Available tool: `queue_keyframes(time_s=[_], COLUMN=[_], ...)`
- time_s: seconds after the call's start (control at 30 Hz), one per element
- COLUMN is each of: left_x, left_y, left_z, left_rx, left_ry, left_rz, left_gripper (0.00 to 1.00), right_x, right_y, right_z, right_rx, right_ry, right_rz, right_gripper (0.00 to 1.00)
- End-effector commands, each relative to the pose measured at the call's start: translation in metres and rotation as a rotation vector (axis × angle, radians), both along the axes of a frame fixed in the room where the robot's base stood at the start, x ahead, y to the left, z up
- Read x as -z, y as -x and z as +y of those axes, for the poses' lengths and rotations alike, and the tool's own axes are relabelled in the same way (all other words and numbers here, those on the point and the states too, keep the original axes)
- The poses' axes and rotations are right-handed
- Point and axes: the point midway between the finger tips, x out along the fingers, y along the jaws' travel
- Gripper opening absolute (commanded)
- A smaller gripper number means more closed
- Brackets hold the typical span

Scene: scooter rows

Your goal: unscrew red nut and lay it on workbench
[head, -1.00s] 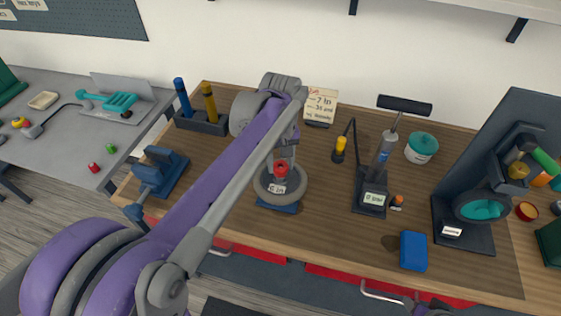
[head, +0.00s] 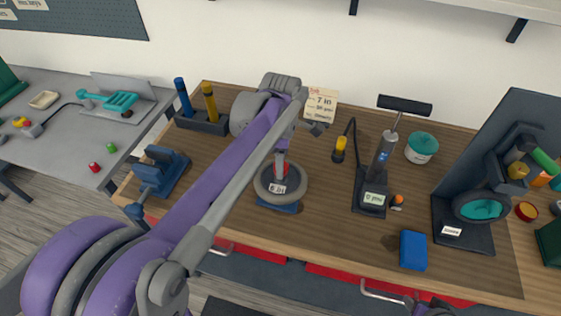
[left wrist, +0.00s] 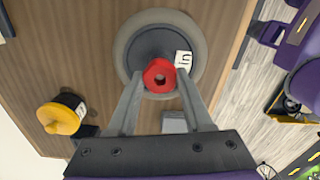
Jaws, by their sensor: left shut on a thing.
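The red nut (left wrist: 151,71) is between the fingertips of my left gripper (left wrist: 160,76), which is shut on it. In the left wrist view the nut's dark hole faces the camera. It overlaps the grey wheel (left wrist: 127,50), whose hub is dark and whose white label faces the near side.
A yellow-capped bottle (head: 340,146), a pump with a gauge (head: 371,197), a teal-lidded tub (head: 421,150) and a blue box (head: 413,251) stand to the right. A blue vise (head: 163,172) is at left. Bare wood lies between the wheel and the gauge, and in front.

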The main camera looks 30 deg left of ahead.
Motion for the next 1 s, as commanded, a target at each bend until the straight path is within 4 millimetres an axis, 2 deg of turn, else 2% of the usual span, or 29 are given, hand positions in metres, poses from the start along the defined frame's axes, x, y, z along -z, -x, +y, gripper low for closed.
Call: queue_keyframes(time_s=[0.1,0.13,0.3,0.67,0.77,1.0], left_x=[0.001,0.001,0.001,-0.004,-0.017,-0.066], left_y=[0.000,0.000,0.000,0.000,0.000,0.000], left_z=[-0.001,-0.001,0.000,0.000,0.000,0.000], left_rx=[0.003,0.003,0.004,0.005,0.005,0.005], left_ry=[0.002,0.002,0.001,0.001,0.001,0.000], left_rz=[-0.001,-0.001,0.000,0.000,0.000,-0.001], left_gripper=[0.00,0.56,0.85,0.85,0.85,0.85], right_x=[0.000,0.000,0.000,0.000,-0.002,-0.006], right_y=[0.000,0.000,0.000,0.000,-0.001,-0.002], right_z=[0.000,0.000,0.000,0.000,0.000,0.000], right_rx=[0.000,0.000,0.000,0.000,0.000,0.000], right_ry=[0.000,0.000,0.000,0.000,0.000,0.000], right_rz=[0.000,0.000,0.000,0.000,-0.001,-0.004], right_gripper=[0.50,0.50,0.50,0.50,0.50,0.50])
